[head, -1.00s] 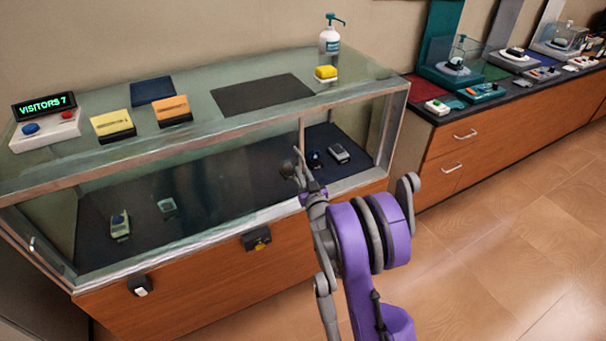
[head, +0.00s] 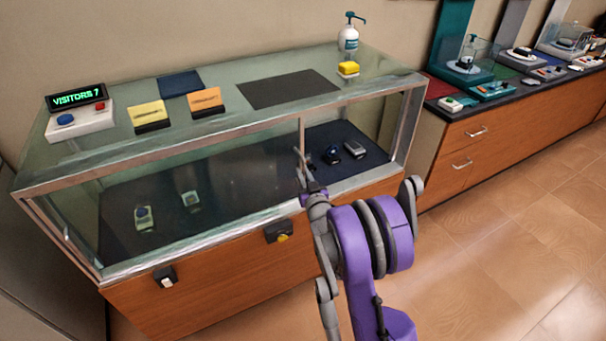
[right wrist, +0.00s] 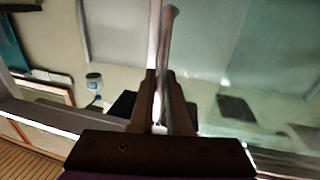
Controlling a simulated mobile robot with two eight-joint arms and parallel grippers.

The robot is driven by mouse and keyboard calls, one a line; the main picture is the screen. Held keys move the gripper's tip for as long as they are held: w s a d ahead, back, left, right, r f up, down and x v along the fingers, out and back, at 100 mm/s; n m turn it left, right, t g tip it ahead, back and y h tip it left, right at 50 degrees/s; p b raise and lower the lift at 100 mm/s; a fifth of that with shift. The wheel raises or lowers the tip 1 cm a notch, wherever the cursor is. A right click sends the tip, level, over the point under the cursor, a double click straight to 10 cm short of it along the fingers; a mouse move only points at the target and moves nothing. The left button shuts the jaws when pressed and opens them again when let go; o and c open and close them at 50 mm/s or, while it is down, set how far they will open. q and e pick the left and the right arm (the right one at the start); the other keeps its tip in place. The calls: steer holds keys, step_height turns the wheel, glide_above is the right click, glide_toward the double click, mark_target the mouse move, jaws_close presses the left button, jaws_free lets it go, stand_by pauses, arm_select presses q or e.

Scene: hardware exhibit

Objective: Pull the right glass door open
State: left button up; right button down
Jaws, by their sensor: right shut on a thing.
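The glass display case (head: 75,172) stands on a wooden base. Its right glass door (head: 240,165) is a see-through front pane, with a pale upright edge (head: 302,135) at its right end. Right of that edge the front is clear, so the door stands partly open. My right gripper (head: 303,168) is at this edge, low on the front. In the right wrist view, my right gripper (right wrist: 162,85) is shut on a grey upright bar (right wrist: 168,35), seemingly the door's handle or edge. The exact contact is small and dark. My left gripper is out of view.
Two dark devices (head: 354,149) lie on the mat inside the clear right part. Black locks (head: 278,232) sit on the front below the glass. A pump bottle (head: 348,38) stands on top. A drawer counter (head: 480,140) is at the right; floor is free in front.

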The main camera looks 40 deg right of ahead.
steer(key=c, duration=1.2)
jaws_free()
steer(key=shift+o, duration=0.2)
steer(key=v, duration=1.1)
steer(key=shift+d, duration=0.1)
